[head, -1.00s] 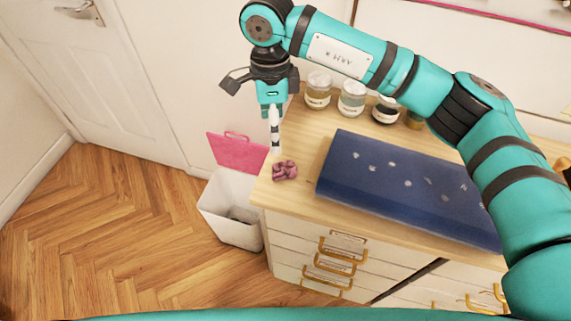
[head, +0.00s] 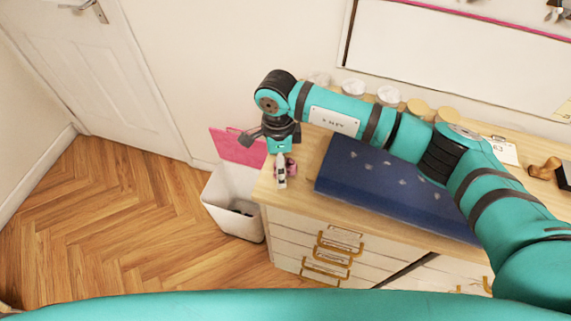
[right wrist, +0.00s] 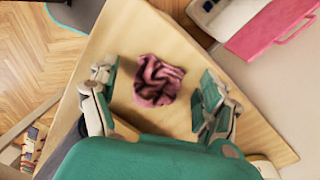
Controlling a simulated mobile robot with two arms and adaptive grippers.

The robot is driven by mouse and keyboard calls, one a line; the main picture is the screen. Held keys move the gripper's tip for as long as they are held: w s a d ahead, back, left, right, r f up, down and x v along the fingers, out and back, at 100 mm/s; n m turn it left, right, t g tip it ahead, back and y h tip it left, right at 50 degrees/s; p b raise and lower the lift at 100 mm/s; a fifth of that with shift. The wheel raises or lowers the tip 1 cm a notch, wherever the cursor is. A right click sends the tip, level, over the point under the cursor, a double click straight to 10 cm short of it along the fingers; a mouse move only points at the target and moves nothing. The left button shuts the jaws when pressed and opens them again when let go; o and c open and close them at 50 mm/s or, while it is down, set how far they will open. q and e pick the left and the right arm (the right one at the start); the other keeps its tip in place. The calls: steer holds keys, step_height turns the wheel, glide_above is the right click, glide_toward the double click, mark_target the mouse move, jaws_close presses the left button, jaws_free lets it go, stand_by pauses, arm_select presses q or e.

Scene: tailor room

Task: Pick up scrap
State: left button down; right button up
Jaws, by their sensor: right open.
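The scrap (right wrist: 158,80) is a crumpled dark pink piece of cloth on the wooden tabletop near its left end. In the head view the scrap (head: 291,168) is partly hidden behind my right gripper (head: 280,172). In the right wrist view my right gripper (right wrist: 158,98) is open, with one finger on each side of the scrap. The fingers look apart from the cloth, with bare wood between. My left gripper is not in view.
A white bin (head: 232,205) with a pink lid (head: 238,147) stands on the floor left of the drawer cabinet (head: 335,245). A folded blue cloth (head: 385,190) lies right of the scrap. Several jars (head: 388,96) stand along the wall behind my right arm.

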steer(key=c, duration=0.8)
steer(key=shift+r, duration=0.1)
steer(key=shift+w+r+b, duration=0.1)
steer(key=shift+r+b, duration=0.3)
steer(key=shift+r, duration=0.1)
step_height(320, 180, up, 2)
steer(key=shift+b, duration=0.5)
steer(key=shift+s+a+r+b, duration=0.3)
steer(key=shift+s+a+b, duration=0.5)
steer(key=shift+s, duration=1.75)
steer(key=shift+s+a+r+b, duration=0.45)
steer(key=shift+s+a, duration=0.45)
steer(key=shift+s, duration=1.65)
steer(key=shift+s+a+r+b, duration=0.2)
steer(key=shift+s+a+b, duration=0.65)
steer(key=shift+s, duration=1.7)
